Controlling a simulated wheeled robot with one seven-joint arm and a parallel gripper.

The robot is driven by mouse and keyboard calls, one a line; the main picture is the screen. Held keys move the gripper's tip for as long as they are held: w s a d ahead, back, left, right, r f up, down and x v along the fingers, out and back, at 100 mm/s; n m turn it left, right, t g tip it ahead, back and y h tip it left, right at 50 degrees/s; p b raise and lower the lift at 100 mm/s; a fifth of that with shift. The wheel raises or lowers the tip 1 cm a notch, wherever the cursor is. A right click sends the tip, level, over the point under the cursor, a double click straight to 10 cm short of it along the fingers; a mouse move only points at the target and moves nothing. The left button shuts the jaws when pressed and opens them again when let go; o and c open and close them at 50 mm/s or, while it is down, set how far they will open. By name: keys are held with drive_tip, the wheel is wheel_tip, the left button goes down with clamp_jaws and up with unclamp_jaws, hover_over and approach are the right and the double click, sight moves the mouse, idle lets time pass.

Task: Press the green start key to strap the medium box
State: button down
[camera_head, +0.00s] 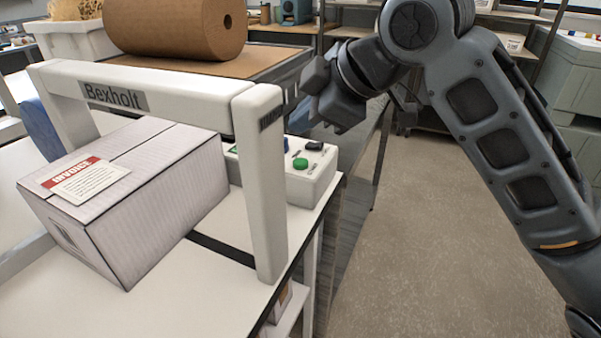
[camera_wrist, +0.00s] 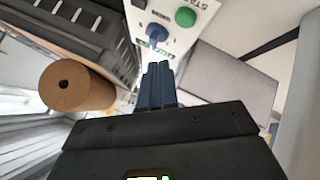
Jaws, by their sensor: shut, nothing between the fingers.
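The green start key (camera_head: 300,163) is on the white control panel (camera_head: 311,184) beside the strapper's arch. The medium box (camera_head: 150,205), pale with an invoice label, lies partly under the arch. It also shows in the wrist view (camera_wrist: 232,77). My gripper (camera_wrist: 159,66) is shut and empty, its fingertips pointing toward the panel near the blue key, apart from the green key in the picture. In the head view, my gripper hangs above and behind the panel; its fingertips are unclear.
The white arch (camera_head: 259,180), marked Bexholt, stands between the box and the panel's front side. A brown paper roll (camera_head: 170,28) lies on the bench behind. A black strap (camera_head: 220,250) crosses the table. The floor at right is clear.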

sight(304, 164)
drive_tip(key=shift+f+b, duration=0.75)
drive_tip(key=shift+f, duration=1.1)
drive_tip(key=shift+f, duration=0.1)
idle(0.5)
drive_tip(key=shift+f, duration=0.35)
drive_tip(key=shift+f+b, duration=0.35)
drive_tip(key=shift+f, duration=0.1)
idle(0.6)
drive_tip(key=shift+r, duration=0.1)
drive_tip(key=shift+r+p, duration=0.8)
wheel_tip(304, 164, up, 5)
drive_tip(key=p, duration=0.4)
drive_tip(key=shift+r, duration=0.1)
